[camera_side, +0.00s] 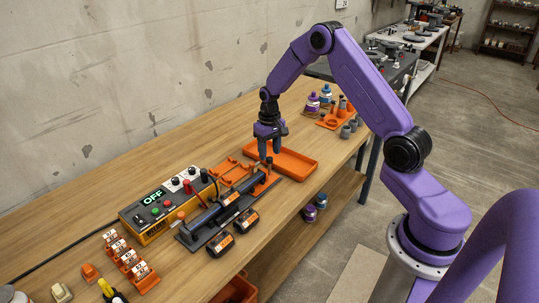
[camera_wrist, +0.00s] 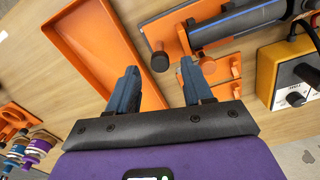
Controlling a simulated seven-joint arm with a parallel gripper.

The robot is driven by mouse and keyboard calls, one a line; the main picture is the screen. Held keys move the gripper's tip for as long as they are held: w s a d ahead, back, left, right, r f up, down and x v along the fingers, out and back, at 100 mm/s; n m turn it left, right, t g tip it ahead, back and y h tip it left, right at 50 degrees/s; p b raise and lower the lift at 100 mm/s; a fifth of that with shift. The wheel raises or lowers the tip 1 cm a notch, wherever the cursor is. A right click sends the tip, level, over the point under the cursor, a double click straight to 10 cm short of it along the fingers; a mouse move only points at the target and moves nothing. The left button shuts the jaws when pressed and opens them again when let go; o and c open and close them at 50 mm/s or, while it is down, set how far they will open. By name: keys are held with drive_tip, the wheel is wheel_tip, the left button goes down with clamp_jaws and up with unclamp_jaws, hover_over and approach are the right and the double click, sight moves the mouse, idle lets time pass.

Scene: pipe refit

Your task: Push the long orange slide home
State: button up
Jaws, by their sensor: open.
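My gripper (camera_side: 269,151) points down above the far end of a dark pipe fixture (camera_side: 190,240). Its blue fingers are apart and empty in the wrist view (camera_wrist: 159,66). An orange slide piece (camera_wrist: 162,32) with a dark round knob (camera_wrist: 160,61) sits at the end of the grey pipe (camera_wrist: 235,22). In the wrist view the knob appears between the fingertips; whether they touch it I cannot tell. The orange piece also shows below the gripper in the side view (camera_side: 261,184). How far it is in cannot be made out.
An orange tray (camera_side: 292,163) lies close beside the fixture. A yellow control box (camera_side: 152,230) reading OFF stands on its other side. Two dark labelled parts (camera_side: 220,243) lie near the table's front edge. Bottles and an orange rack (camera_side: 333,122) stand farther back.

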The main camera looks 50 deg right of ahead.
drive_tip(key=shift+f, duration=1.05)
clamp_jaws()
drive_tip(key=a, duration=0.7)
drive_tip(key=shift+a, duration=0.35)
unclamp_jaws()
drive_tip(key=shift+r, duration=0.15)
wheel_tip(320, 180, up, 17)
